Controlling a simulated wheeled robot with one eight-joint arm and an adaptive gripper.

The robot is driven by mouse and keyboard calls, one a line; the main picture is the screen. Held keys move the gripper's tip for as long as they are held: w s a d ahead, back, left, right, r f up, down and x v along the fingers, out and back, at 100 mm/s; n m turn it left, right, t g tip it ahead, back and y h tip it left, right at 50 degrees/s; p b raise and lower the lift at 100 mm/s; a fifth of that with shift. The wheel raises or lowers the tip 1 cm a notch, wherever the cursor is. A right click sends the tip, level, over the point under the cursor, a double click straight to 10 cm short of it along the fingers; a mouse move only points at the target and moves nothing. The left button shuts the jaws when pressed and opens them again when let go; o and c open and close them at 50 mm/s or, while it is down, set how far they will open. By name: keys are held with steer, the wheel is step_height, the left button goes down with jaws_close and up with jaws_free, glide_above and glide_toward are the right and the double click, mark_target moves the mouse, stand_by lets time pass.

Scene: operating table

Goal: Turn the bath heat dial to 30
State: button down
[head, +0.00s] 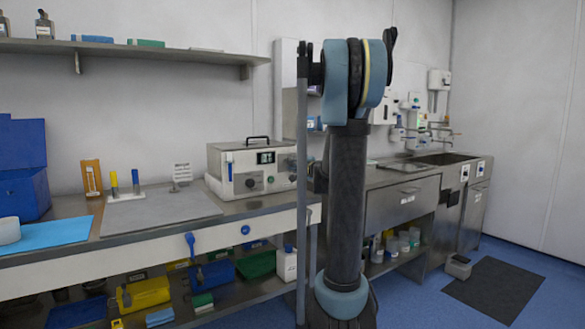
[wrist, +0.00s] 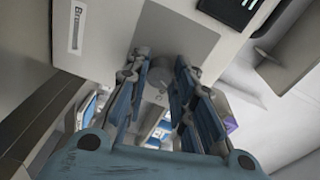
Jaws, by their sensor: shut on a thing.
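The heated bath (head: 228,160) is a grey metal box with a black handle on the bench, left of my arm. Its front has a small dark display (head: 265,157) and round dials, one of them left of centre (head: 250,183). In the wrist view, a grey round dial (wrist: 160,73) stands out from the pale front panel (wrist: 165,25). My gripper (wrist: 156,80) has its blue-and-grey fingers on either side of this dial, shut on it. Any pointer or scale marks around the dial are too small or hidden to read. My gripper is hidden in the head view.
A grey mat (head: 160,212) lies on the bench left of the bath. A wall shelf (head: 130,50) runs above. A sink (head: 440,158) is on the right. A dark panel (wrist: 240,10) and a printed label (wrist: 76,28) sit near my fingers in the wrist view.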

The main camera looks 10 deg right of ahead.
steer(key=m, duration=0.6)
steer(key=shift+s+f+m+g, duration=0.1)
steer(key=shift+m+g, duration=0.2)
steer(key=shift+g, duration=0.1)
stand_by(0.4)
steer(key=c, duration=1.3)
jaws_free()
steer(key=shift+d, duration=0.1)
steer(key=shift+c, duration=0.2)
steer(key=f+v, duration=0.1)
steer(key=v, duration=1)
steer(key=shift+s+d+r, duration=0.25)
steer(key=shift+s+r, duration=0.05)
steer(key=shift+r, duration=0.1)
